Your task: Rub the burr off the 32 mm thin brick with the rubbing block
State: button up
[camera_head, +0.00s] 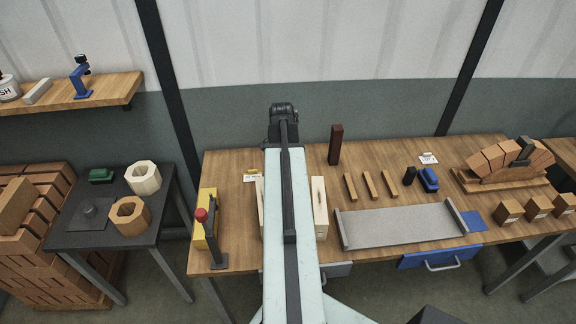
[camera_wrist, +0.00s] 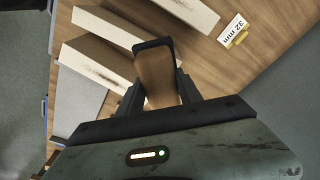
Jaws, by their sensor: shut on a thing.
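My gripper (camera_wrist: 158,88) is shut on a brown block with a dark end (camera_wrist: 155,72), which looks like the rubbing block. It is held over or near the cream bricks; I cannot tell whether it touches one. In the wrist view a cream brick (camera_wrist: 182,8) lies beside the 32 mm card (camera_wrist: 234,30). Other cream bricks lie to its left, one of them (camera_wrist: 92,62) with dark marks along its face. In the head view one cream brick (camera_head: 320,208) shows right of my arm and another (camera_head: 259,207) left of it. My arm hides the space between and the gripper.
A grey tray (camera_head: 400,227) lies right of the bricks, with wooden strips (camera_head: 369,185) behind it. A dark brown block (camera_head: 335,145) stands upright at the back. A yellow device with a red knob (camera_head: 206,228) stands at the left edge. Arch bricks (camera_head: 505,160) are far right.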

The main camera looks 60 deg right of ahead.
jog(key=shift+f, duration=0.1)
notch_tip(320, 180, up, 3)
jog(key=p, duration=0.3)
